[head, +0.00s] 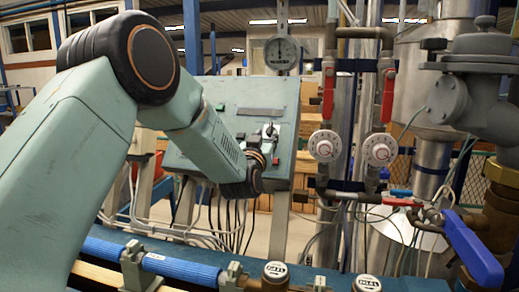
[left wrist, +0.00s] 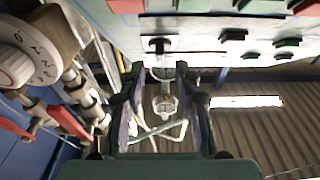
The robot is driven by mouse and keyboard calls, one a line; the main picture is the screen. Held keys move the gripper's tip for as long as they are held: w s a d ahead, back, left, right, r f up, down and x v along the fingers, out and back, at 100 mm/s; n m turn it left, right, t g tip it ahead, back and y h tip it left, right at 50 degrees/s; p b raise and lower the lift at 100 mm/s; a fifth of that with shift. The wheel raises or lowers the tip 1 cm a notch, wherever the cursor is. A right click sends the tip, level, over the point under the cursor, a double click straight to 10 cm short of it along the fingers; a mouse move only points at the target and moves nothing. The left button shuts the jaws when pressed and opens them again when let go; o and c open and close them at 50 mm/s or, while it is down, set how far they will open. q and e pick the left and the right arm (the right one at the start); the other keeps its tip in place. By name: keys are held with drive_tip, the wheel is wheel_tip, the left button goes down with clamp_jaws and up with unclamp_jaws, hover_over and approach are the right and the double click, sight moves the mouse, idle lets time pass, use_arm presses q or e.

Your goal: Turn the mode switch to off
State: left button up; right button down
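The mode switch (head: 270,131) is a small dark knob on a pale plate, on the front of a grey-green control box (head: 209,128). In the left wrist view the switch (left wrist: 159,45) shows as a black handle on a white strip, just beyond my fingertips. My left gripper (left wrist: 161,73) is open, with a finger on each side and nothing clearly held. In the head view my left gripper (head: 256,153) is close to the box, just below the switch, and partly hidden by my wrist. I cannot tell whether it touches the switch. My right gripper is in neither view.
Red and green buttons (left wrist: 233,34) sit on the panel near the switch. A pressure gauge (head: 282,52) stands above the box. Pipes with white dials (head: 325,146) and red-handled valves (head: 328,92) stand to the right. Blue pipes (head: 180,267) run low in front.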

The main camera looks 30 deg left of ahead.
use_arm(q)
drive_tip(key=v, duration=0.7)
drive_tip(key=shift+s, duration=0.4)
